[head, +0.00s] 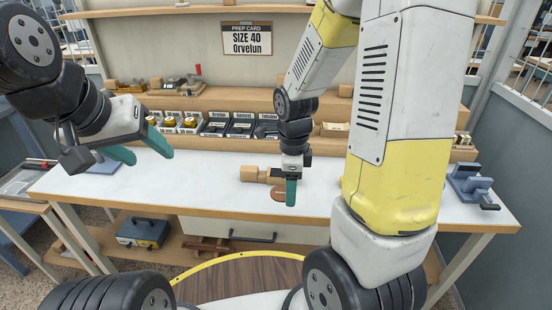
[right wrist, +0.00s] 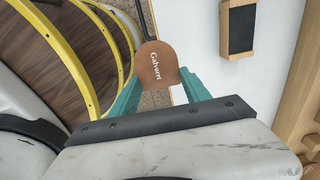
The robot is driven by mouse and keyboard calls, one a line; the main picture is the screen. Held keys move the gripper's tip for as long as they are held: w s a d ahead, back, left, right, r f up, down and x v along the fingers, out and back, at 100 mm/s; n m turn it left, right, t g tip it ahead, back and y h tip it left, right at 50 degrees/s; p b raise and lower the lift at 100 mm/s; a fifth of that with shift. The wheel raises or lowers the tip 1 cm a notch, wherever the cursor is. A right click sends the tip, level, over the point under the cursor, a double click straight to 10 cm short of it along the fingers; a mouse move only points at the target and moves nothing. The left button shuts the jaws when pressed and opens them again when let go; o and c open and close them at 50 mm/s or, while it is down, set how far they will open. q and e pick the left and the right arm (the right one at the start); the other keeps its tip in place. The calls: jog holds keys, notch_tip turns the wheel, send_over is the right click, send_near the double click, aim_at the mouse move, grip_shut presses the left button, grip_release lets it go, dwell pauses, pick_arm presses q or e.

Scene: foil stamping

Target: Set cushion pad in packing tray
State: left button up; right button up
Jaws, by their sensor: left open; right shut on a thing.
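My right gripper (head: 291,193) is over the front middle of the white table. In the right wrist view its teal fingers (right wrist: 160,88) are shut on a brown leather-like piece (right wrist: 157,64) with a rounded end, marked "Galvuret". The piece also shows beside the fingers in the head view (head: 278,194). I cannot tell if this is the cushion pad. My left gripper (head: 145,150) is open and empty above the table's left part. I cannot make out the packing tray for certain.
A wooden block (head: 254,174) with a dark pad lies just behind my right gripper. Several black bins (head: 240,128) line the table's back. A blue-grey fixture (head: 470,184) stands at the right end. The white tabletop (head: 200,180) is clear between the grippers.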

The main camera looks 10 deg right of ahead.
jog(key=w+d, duration=0.1)
jog(key=w, duration=0.3)
jog(key=w+d+f, duration=0.1)
jog(key=w, duration=0.4)
jog(key=w+d, duration=0.1)
jog(key=w, duration=0.4)
jog(key=shift+w+d+f, duration=0.15)
jog(key=shift+w+f, duration=0.05)
jog(key=shift+w, duration=0.05)
jog(key=shift+w+d+f, duration=0.1)
jog(key=shift+w+f, duration=0.05)
jog(key=shift+f, duration=0.65)
jog(key=shift+w+f, duration=0.15)
jog(key=shift+f, duration=0.65)
jog(key=shift+f, duration=0.1)
jog(key=shift+f, duration=0.4)
jog(key=o, duration=1.3)
jog(key=shift+r, duration=0.15)
